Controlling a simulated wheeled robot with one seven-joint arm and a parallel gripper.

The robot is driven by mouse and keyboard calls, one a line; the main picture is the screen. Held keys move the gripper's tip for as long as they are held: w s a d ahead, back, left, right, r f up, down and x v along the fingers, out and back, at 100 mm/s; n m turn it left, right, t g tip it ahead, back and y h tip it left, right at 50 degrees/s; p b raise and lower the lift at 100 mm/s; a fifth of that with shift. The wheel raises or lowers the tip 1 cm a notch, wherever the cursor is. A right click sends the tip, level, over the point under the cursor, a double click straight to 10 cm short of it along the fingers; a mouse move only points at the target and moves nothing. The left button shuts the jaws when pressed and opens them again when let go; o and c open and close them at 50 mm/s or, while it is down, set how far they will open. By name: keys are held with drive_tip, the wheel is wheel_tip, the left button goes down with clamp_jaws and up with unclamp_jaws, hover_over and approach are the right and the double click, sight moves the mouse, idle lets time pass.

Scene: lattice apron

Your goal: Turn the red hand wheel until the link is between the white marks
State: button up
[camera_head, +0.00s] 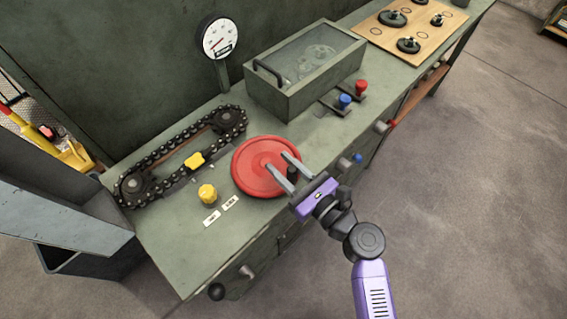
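The red hand wheel (252,160) lies flat on the green bench top. Its dark upright handle (292,174) is at the wheel's right edge. My gripper (276,160) is over the right part of the wheel, with its two grey fingers apart and the handle showing between them. I cannot tell whether either finger touches the handle. A black chain (168,152) runs around two sprockets left of the wheel. One yellow link (195,161) sits on its near run, towards the wheel. The white marks beside the chain cannot be made out clearly.
A dial gauge (220,38) stands behind. A green lidded box (305,70), blue lever (344,101) and red lever (361,87) are at right. The floor at right is clear.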

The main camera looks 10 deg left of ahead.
sight(295, 179)
drive_tip(key=shift+o, duration=0.4)
drive_tip(key=shift+s+d, duration=0.15)
drive_tip(key=shift+d, duration=0.05)
drive_tip(key=v, duration=0.7)
drive_tip(key=shift+s+d+b, duration=0.1)
drive_tip(key=shift+s+b, duration=0.05)
drive_tip(key=shift+b, duration=0.2)
